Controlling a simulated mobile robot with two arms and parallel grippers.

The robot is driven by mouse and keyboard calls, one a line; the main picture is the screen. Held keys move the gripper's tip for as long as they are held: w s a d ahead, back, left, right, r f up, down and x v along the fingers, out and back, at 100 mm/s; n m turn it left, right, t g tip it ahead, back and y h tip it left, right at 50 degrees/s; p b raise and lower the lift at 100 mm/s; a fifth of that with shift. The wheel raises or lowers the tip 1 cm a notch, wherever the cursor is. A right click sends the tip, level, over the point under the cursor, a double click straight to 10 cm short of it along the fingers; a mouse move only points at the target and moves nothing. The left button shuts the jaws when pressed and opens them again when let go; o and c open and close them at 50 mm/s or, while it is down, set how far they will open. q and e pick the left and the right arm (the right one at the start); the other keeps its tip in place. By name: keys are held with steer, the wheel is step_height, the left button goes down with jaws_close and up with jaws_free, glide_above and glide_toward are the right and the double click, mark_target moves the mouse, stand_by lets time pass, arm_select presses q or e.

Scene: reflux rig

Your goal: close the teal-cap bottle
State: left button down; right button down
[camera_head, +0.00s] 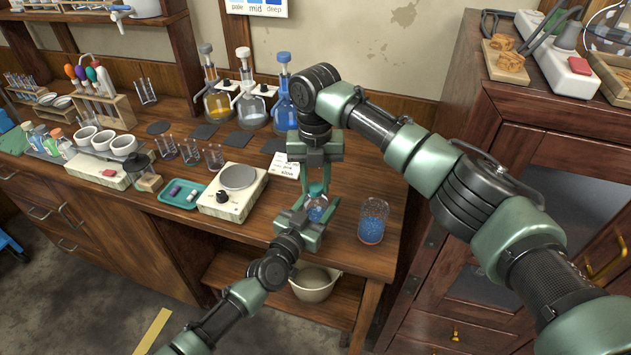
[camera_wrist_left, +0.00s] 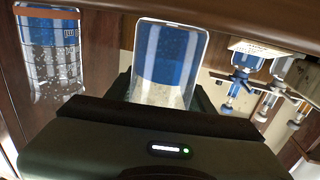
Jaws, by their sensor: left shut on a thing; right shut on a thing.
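The bottle (camera_head: 317,210) is small and clear with blue contents, near the front right of the bench. My left gripper (camera_head: 308,222) is shut on its body from the front left. In the left wrist view the bottle (camera_wrist_left: 170,65) sits between the jaws (camera_wrist_left: 165,108). The teal cap (camera_head: 316,188) is at the bottle's top, under my right gripper (camera_head: 315,178), which reaches down from above and is shut on it. The fingers hide part of the cap. I cannot tell whether the cap is seated or just above the neck.
A glass beaker of blue beads (camera_head: 373,221) stands close right of the bottle, near the bench edge. A balance (camera_head: 233,191) and teal tray (camera_head: 181,194) are to the left. Pump bottles (camera_head: 283,98) stand behind. A bowl (camera_head: 314,284) sits on the shelf below.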

steer(key=m, duration=0.6)
steer(key=shift+m, duration=0.3)
steer(key=m, duration=0.4)
steer(key=shift+f+m, duration=0.1)
steer(key=shift+m, duration=0.2)
steer(key=m, duration=0.7)
steer(key=shift+a, duration=0.1)
steer(key=m, duration=1.2)
steer(key=shift+m, duration=0.3)
steer(key=m, duration=1.5)
steer(key=shift+m, duration=0.4)
steer(key=c, duration=1)
jaws_free()
steer(key=shift+w+n, duration=0.1)
steer(key=shift+n, duration=0.3)
